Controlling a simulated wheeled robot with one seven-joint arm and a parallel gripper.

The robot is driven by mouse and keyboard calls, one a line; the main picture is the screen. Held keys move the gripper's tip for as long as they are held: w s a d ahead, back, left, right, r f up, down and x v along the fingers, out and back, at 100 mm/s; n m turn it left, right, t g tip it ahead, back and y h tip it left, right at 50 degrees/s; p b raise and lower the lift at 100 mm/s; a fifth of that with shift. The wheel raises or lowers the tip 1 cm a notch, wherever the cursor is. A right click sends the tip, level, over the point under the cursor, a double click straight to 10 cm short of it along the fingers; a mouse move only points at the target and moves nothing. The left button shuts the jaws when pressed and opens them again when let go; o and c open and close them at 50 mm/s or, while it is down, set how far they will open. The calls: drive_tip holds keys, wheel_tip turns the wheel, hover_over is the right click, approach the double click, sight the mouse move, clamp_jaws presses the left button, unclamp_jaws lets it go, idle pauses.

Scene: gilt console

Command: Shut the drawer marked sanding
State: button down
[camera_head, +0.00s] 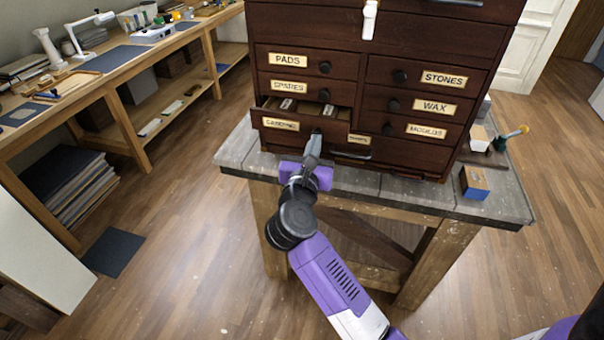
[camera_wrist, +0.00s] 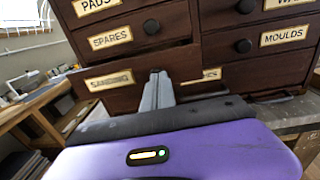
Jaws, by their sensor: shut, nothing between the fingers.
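The drawer marked sanding (camera_head: 281,125) is at the lower left of the dark wooden cabinet. It stands partly open, with small items (camera_head: 306,107) visible inside. In the wrist view its label (camera_wrist: 110,81) reads SANDING. My gripper (camera_head: 314,138) is shut and empty, with its fingertips at the right part of the drawer's front, by its knob. In the wrist view the closed fingers (camera_wrist: 157,90) point at the front just below the dark knob (camera_wrist: 154,72). I cannot tell whether they touch it. The fingers hide part of the front.
Drawers marked pads (camera_head: 288,60), stones (camera_head: 443,78) and wax (camera_head: 433,106) look shut. The cabinet stands on a grey-topped table (camera_head: 236,157). A blue-and-wood block (camera_head: 474,184) lies at the right of the tabletop. A long workbench (camera_head: 160,50) runs along the left; open floor lies between.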

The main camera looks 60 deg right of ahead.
sight(321, 129)
drive_tip(key=x, duration=0.7)
drive_tip(key=shift+s+d, duration=0.1)
drive_tip(key=shift+d, duration=0.25)
drive_tip(key=shift+d+r, duration=0.2)
drive_tip(key=shift+p, duration=0.3)
